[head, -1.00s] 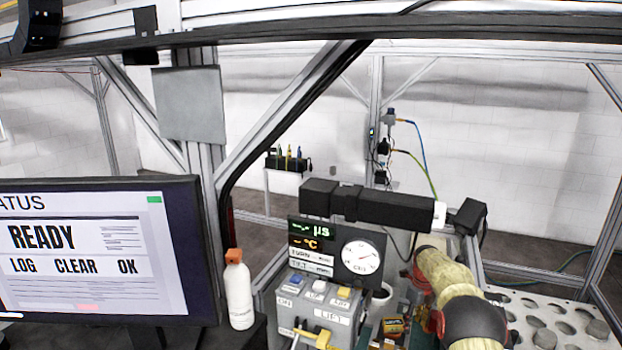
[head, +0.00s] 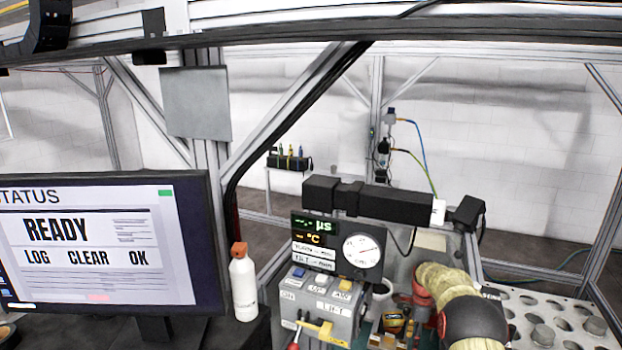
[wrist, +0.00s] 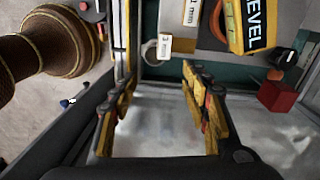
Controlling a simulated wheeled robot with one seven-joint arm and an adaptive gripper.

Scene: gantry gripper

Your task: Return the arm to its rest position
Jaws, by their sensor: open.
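My gripper (wrist: 160,85) is open in the wrist view. Its two yellow fingers with reddish pads stand apart, with nothing between them but a pale grey surface below. In the head view my arm (head: 475,318), pale yellow with a black joint, reaches in from the lower right beside the instrument box. My fingers cannot be made out in the head view.
An instrument box (head: 325,305) with buttons, a dial (head: 361,251) and a black bar (head: 370,200) stands centrally. A monitor (head: 200,245) and white bottle (head: 243,285) are left. A perforated plate (head: 560,318) is right. A red block (wrist: 277,95) lies right of my fingers.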

